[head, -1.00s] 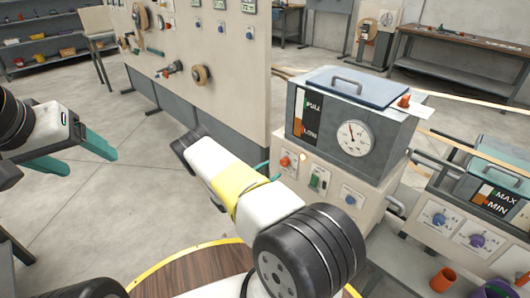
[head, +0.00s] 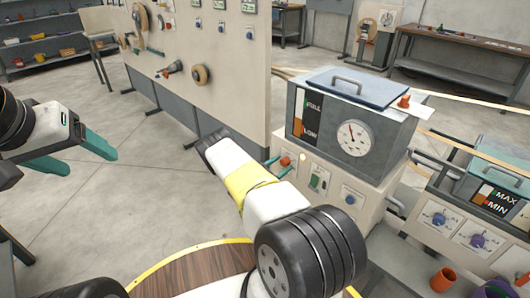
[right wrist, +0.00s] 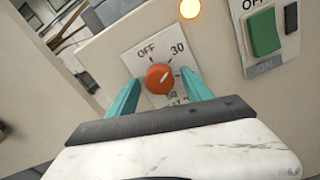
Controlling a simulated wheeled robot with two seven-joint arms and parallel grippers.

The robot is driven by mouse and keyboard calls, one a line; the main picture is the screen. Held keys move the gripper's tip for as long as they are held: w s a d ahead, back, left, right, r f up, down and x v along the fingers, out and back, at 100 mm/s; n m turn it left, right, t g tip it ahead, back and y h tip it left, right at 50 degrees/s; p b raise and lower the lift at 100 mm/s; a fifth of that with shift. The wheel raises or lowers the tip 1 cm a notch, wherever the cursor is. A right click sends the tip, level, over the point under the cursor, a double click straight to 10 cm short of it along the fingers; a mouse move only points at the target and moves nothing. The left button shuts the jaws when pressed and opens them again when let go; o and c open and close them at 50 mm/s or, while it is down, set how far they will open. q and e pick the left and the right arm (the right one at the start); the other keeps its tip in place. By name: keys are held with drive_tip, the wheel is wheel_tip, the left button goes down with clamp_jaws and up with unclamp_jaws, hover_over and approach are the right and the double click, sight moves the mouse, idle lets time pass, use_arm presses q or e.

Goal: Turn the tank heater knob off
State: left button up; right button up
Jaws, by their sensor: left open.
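The tank heater knob is an orange-red round knob (right wrist: 160,78) on a white dial plate in the right wrist view. OFF is printed at its upper left and 30 at its upper right. Its white mark appears to point up and right, towards 30. In the head view the knob (head: 285,161) sits on the tank's front panel. My right gripper (right wrist: 160,94) is open, with one teal fingertip on each side of the knob; contact cannot be told. It also shows in the head view (head: 279,167). My left gripper (head: 88,161) is open and empty at the left.
A lit amber lamp (right wrist: 190,8) is above the knob. A green switch (right wrist: 264,32) is to its right. The tank (head: 375,98) carries a round gauge (head: 355,138) and a blue lid (head: 358,85). A tall panel (head: 225,85) stands behind my right arm.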

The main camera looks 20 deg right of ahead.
clamp_jaws()
drive_tip(key=shift+n, duration=0.4)
drive_tip(key=n, duration=0.5)
drive_tip(key=shift+a+n, duration=0.1)
drive_tip(key=shift+n, duration=0.2)
drive_tip(key=n, duration=0.5)
drive_tip(key=shift+n, duration=0.3)
drive_tip(key=shift+o, duration=0.5)
unclamp_jaws()
